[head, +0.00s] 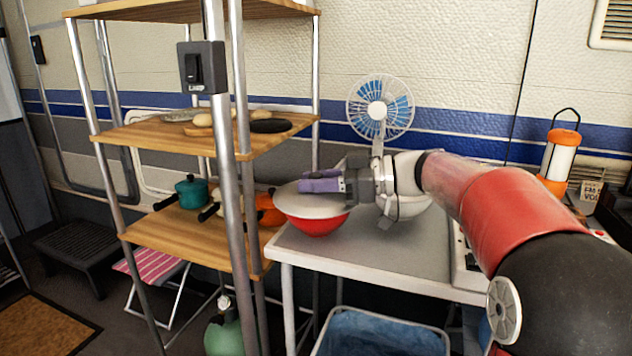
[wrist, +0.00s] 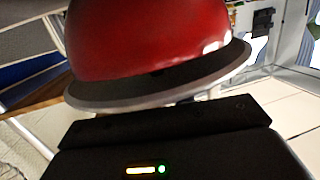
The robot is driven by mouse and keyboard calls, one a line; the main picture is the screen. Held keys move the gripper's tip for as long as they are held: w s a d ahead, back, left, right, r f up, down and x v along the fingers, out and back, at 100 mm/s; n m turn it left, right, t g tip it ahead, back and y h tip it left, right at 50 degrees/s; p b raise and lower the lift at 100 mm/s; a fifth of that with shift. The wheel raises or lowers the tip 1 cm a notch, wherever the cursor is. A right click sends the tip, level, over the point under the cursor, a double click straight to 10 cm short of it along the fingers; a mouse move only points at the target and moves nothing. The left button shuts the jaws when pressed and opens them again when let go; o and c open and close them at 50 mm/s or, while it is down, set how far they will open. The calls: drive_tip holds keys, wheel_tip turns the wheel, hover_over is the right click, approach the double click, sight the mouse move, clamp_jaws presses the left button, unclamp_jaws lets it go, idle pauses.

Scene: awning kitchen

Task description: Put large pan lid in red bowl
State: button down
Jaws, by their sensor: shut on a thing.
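The red bowl (head: 318,226) stands at the left end of the grey table. The large pan lid (head: 292,205), a pale disc, lies over the bowl's mouth. I cannot tell whether the lid rests fully on the bowl.
A fan (head: 378,108) stands behind, and an orange lantern (head: 562,155) is at the right. A blue-lined bin (head: 380,335) sits below.

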drive_tip(key=shift+f, duration=0.15)
drive_tip(key=shift+f, duration=0.15)
drive_tip(key=c, duration=1.2)
unclamp_jaws()
drive_tip(key=shift+r, duration=0.35)
drive_tip(key=d, duration=0.5)
drive_tip(key=s+d+r, duration=0.1)
drive_tip(key=d, duration=0.1)
drive_tip(key=shift+d, duration=0.15)
